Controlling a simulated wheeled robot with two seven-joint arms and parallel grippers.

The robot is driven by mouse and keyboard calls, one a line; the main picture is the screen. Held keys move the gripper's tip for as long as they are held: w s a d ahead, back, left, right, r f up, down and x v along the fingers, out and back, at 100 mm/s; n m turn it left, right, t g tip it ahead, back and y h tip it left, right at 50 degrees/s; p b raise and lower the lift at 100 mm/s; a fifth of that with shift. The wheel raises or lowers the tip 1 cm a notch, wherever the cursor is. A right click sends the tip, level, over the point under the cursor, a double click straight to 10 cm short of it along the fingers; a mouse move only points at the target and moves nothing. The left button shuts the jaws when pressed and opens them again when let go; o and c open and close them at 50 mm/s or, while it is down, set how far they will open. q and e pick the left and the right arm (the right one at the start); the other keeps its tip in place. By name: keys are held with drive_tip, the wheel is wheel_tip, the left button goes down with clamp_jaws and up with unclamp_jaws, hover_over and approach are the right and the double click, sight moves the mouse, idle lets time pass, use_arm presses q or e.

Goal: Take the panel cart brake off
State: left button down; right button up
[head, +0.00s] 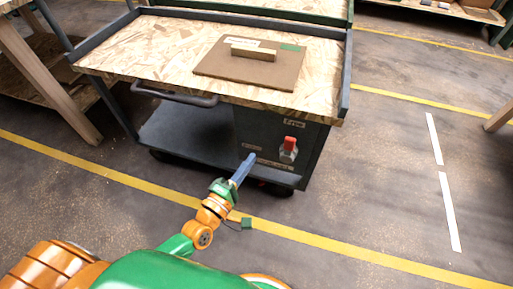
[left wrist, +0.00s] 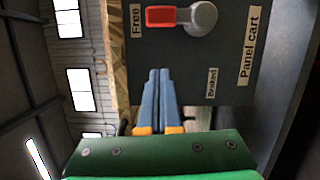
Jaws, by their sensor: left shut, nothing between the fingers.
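The panel cart (head: 215,122) has a dark end panel with a brake lever. The lever's red handle (head: 289,141) points up from its grey round pivot (left wrist: 202,18), towards the "Free" label (left wrist: 136,20). The "Braked" label (left wrist: 211,83) is to the left of the pivot in the head view. The "Panel cart" label (left wrist: 251,45) is below the lever on the panel. My left gripper (head: 251,157) is shut and empty, its blue fingers (left wrist: 157,75) in front of the panel, left of and below the lever, apart from the handle. My right gripper is not in view.
A brown board (head: 215,68) with a wooden block (head: 253,53) lies on the cart's chipboard top. The cart has a push handle (head: 175,96) and a lower shelf (head: 185,138). A wooden-legged table (head: 50,75) stands left.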

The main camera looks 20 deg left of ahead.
use_arm(q)
drive_tip(key=v, duration=0.3)
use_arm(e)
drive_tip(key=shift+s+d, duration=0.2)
